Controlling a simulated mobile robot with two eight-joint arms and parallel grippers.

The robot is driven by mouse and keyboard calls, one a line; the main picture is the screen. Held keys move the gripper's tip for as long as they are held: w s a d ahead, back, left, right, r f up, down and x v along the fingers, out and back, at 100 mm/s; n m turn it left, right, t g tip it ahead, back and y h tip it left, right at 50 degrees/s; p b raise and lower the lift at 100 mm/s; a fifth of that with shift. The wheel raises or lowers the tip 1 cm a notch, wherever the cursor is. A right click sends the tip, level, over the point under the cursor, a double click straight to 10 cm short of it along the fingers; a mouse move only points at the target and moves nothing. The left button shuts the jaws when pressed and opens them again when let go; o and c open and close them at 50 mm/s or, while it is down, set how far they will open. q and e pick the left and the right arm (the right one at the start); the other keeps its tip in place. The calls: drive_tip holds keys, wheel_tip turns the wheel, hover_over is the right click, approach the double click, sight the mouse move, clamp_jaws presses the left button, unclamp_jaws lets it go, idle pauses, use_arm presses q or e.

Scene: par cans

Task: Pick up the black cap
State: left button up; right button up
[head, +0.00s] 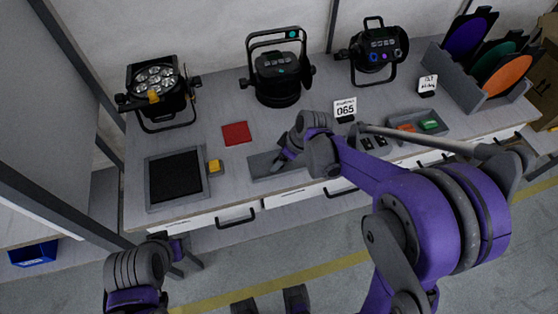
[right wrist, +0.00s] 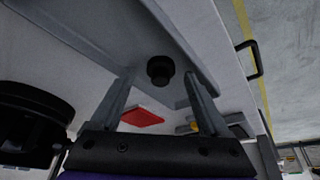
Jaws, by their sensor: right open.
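The black cap (right wrist: 160,70) is a small dark round piece in the right wrist view, in the shallow grey tray (head: 262,169). My right gripper (right wrist: 158,78) is open, with one finger on each side of the cap in that view. I cannot tell whether the fingers touch it. In the head view my right gripper (head: 284,157) is over the tray, and I cannot make out the cap there. My left gripper (head: 184,260) is low at the left, in front of the bench and away from the tray; its jaws are unclear.
A red cloth (head: 236,133) lies behind the tray. A black pad in a grey frame (head: 150,180) and a yellow block (head: 215,166) are to the left. Stage lights (head: 278,80) stand along the back. A number sign (head: 345,109) and a small tray (head: 446,118) are to the right.

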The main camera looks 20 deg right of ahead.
clamp_jaws()
idle(0.4)
wheel_tip(320, 180, up, 10)
drive_tip(key=p, duration=0.1)
idle(0.5)
